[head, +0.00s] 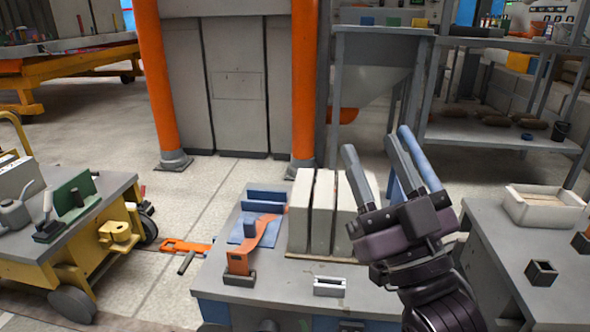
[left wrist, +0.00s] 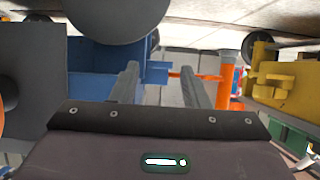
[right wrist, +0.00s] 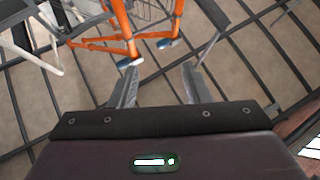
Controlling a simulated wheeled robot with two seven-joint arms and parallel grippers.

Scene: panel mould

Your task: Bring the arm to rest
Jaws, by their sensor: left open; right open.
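My right gripper (head: 370,146) is raised in front of the bench (head: 270,285), right of the pale upright panels (head: 325,205), with its fingers pointing up and away. In the right wrist view its fingers (right wrist: 157,80) stand apart with nothing between them. A blue bar shows close beside one finger in the head view; I cannot tell what it belongs to. My left gripper is outside the head view. In the left wrist view its fingers (left wrist: 163,80) are apart and empty, with floor and a blue part (left wrist: 157,72) beyond them.
The bench carries an orange bracket (head: 258,243) and blue blocks (head: 265,195). A yellow cart (head: 85,232) stands left, and a side table with a pale tray (head: 543,207) right. A hopper (head: 375,80) stands behind.

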